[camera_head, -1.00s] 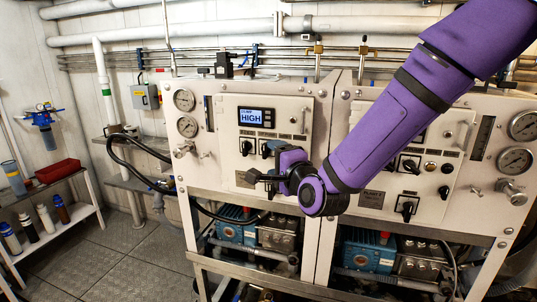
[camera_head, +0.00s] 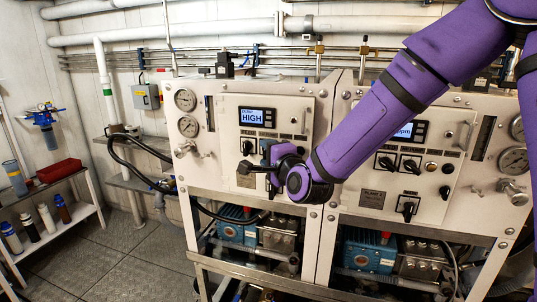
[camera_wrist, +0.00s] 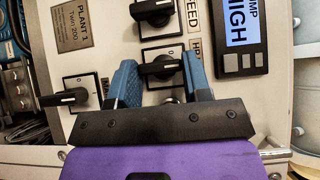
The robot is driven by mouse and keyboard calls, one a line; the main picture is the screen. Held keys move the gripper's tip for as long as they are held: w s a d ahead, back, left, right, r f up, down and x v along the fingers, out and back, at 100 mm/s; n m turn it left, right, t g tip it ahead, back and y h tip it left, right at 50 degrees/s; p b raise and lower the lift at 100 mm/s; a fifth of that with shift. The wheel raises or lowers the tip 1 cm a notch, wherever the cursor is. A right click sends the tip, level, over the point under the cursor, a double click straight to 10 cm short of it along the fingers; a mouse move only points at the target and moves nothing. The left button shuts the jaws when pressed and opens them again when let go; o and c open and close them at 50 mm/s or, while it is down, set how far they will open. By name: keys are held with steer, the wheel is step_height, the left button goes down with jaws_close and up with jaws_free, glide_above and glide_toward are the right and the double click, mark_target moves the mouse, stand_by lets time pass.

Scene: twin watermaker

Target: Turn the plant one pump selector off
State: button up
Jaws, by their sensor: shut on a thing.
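The plant one panel (camera_head: 230,125) is the left one, with a lit display (camera_head: 256,117) reading HIGH. In the wrist view the panel lies sideways, and the display (camera_wrist: 237,25) is at upper right. My gripper (camera_wrist: 159,60) has its blue fingers on both sides of a black selector knob (camera_wrist: 160,68), near a label beginning HP. The gripper is shut on this knob, whose handle lies across between the fingers. A second selector (camera_wrist: 153,10) by the FEED label is above it. A third selector (camera_wrist: 68,97) is at left. In the head view my gripper (camera_head: 267,153) hides part of the panel.
A similar panel (camera_head: 448,205) with its own selectors and gauges stands to the right, partly behind my arm. A shelf with bottles (camera_head: 63,209) and a red tray (camera_head: 60,170) is at far left.

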steer(key=shift+n+g, duration=0.3)
steer(key=shift+a+r+n+g+h, duration=0.1)
steer(key=shift+r+n+g+h, duration=0.1)
steer(key=shift+n+g+h, duration=0.75)
steer(key=shift+r+n+g+h, duration=0.15)
steer(key=shift+n+g+h, duration=0.7)
steer(key=shift+h, duration=0.2)
steer(key=shift+a+r+n+g+h, duration=0.1)
steer(key=shift+r+n+g+h, duration=0.1)
steer(key=shift+n+g+h, duration=0.7)
steer(key=shift+w+d+r+n+h, duration=0.1)
steer(key=shift+n+h, duration=0.2)
steer(key=shift+h, duration=0.1)
steer(key=o, duration=0.9)
steer(key=v, duration=1)
steer(key=shift+s+r, duration=0.25)
steer(key=shift+s, duration=0.05)
